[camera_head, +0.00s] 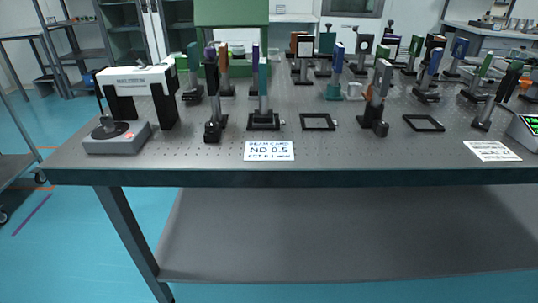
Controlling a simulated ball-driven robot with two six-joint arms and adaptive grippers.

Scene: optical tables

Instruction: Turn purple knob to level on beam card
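A small purple knob-like part (210,52) shows at the top of a dark post mount (212,95) on the left half of the optical table. Another upright mount right of it has a purple part (255,58) at its top. I cannot tell for sure which is the task's purple knob. A white printed card (269,151) lies at the table's front edge; its large line reads "ND 0.5" and its smaller lines are not legible. A second white card (492,151) lies at the front right. Neither of my grippers is in view.
The perforated grey table (370,155) holds many upright optics. A grey box with a black knob (117,136) and a white housing on black supports (138,80) stand at left. Flat black frames (318,122) lie in the middle. A green-screened device (525,130) is at right. Blue floor is clear at front left.

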